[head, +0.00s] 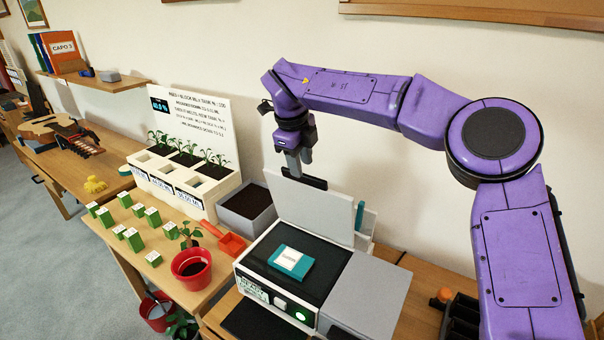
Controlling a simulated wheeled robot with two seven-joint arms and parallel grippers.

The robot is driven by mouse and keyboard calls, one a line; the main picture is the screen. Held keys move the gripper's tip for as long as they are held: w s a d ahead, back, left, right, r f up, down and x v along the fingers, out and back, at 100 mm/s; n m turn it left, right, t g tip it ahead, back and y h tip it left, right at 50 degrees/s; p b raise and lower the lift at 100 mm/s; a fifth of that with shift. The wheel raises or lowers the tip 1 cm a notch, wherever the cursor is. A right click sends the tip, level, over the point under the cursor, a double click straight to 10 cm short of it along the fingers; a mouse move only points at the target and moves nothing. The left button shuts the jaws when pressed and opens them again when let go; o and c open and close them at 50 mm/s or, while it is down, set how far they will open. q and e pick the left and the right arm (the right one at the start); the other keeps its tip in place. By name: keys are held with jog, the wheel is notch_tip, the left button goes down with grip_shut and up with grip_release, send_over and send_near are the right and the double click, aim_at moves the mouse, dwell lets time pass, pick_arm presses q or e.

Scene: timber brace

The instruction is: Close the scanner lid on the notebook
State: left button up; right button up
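The scanner (287,311) stands on the wooden table with its dark glass bed facing up. Its light grey lid (312,213) is raised, standing nearly upright at the back of the bed. The teal notebook (291,262) with a white label lies flat on the glass. My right gripper (304,180) points down at the top edge of the lid, where a dark bar shows. I cannot tell whether it touches the lid or how its fingers stand. My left gripper is not in view.
A grey side section (367,290) adjoins the scanner's right. A dark-filled bin (246,207) stands behind left. A red pot (192,268), an orange scoop (229,242) and several green-and-white boxes (133,240) sit on the left table. Teal upright items (360,216) stand behind the lid.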

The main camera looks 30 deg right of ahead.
jog(key=x, duration=0.4)
grip_shut()
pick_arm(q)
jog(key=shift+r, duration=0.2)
pick_arm(e)
jog(key=shift+s+a, duration=0.1)
